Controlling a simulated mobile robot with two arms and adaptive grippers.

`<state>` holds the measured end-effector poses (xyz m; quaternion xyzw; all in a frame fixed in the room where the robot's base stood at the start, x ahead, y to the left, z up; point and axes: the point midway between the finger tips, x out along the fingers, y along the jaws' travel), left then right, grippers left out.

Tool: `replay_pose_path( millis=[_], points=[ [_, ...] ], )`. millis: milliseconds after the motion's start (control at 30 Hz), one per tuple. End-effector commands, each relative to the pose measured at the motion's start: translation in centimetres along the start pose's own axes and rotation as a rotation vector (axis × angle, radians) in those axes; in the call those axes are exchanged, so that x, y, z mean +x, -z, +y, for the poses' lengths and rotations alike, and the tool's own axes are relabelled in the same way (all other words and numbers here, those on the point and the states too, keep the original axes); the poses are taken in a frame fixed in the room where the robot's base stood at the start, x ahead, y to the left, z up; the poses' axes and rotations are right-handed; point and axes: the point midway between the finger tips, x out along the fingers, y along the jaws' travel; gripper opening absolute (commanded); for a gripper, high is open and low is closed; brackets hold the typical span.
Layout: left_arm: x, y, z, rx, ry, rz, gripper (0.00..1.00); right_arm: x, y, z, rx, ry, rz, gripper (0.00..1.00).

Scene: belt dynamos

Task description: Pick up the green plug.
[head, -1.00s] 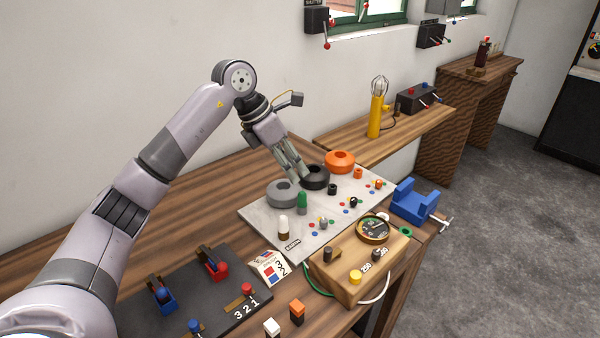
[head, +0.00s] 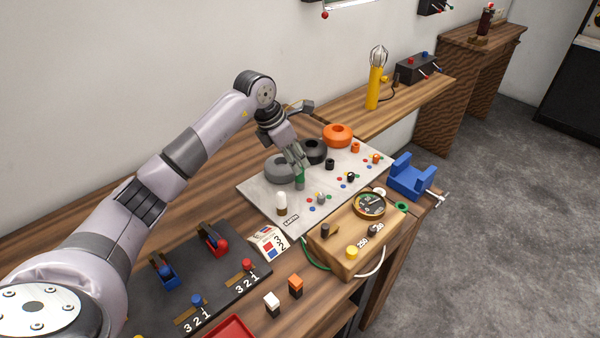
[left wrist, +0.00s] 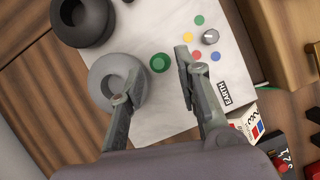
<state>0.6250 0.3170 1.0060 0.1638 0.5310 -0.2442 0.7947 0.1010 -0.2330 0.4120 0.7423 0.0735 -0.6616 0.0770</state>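The green plug (head: 300,182) stands upright on the pale board (head: 262,208), just right of the grey ring (head: 276,170). In the left wrist view the green plug (left wrist: 160,63) shows from above as a round green top. My left gripper (head: 300,165) is above it and hides part of it in the head view. In the left wrist view the left gripper (left wrist: 152,75) is open, with the plug between and slightly beyond its fingertips. One finger overlaps the grey ring (left wrist: 108,80) in that view. Contact with the plug cannot be seen. My right gripper is not in view.
A black ring (head: 314,149) and an orange ring (head: 337,134) stand behind on the board. A white plug (head: 281,203) is in front. A wooden meter box (head: 345,262) and a blue clamp (head: 411,178) lie to the right.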

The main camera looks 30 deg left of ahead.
Motion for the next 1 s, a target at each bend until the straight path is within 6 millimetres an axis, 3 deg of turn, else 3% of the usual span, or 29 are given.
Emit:
replay_pose_path(
  millis=[300,633,1000],
  points=[
    [4.2,0.2,0.1,-0.002,0.004,0.001,0.31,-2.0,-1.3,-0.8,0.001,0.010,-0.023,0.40],
    [5.0,0.2,0.2,0.000,0.000,0.000,0.30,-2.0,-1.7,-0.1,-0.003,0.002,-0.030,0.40],
    [4.9,0.2,0.2,0.000,0.000,0.000,0.06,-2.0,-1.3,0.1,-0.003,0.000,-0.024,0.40]
  ],
)
